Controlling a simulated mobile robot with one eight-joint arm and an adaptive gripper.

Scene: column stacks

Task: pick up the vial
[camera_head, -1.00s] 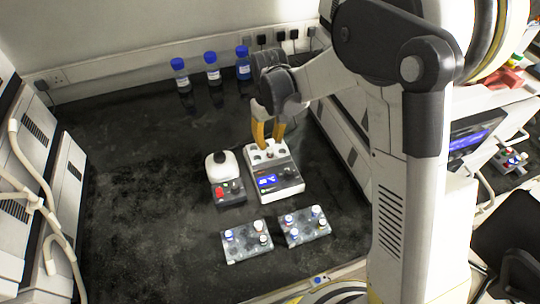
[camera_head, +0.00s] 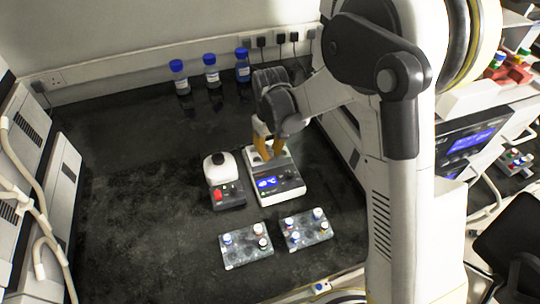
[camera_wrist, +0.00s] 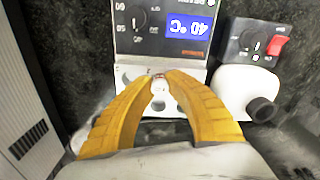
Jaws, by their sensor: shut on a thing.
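The vial (camera_wrist: 158,83) is a small pale thing between my fingertips in the wrist view, mostly hidden by them. My gripper (camera_wrist: 159,76) has yellow fingers, and its tips are shut on the vial at the heater block's well area. In the head view my gripper (camera_head: 266,157) reaches down over the back part of the white heater block (camera_head: 284,188), and the vial cannot be made out there. The block (camera_wrist: 160,50) has a blue display reading 40 °C. I cannot tell whether the vial is still seated in a well.
A white mixer with a red switch (camera_head: 224,183) stands close left of the block. Two clear racks, left (camera_head: 238,257) and right (camera_head: 298,237), hold several capped vials in front. Blue-capped bottles (camera_head: 211,72) stand by the back wall. The bench's left side is clear.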

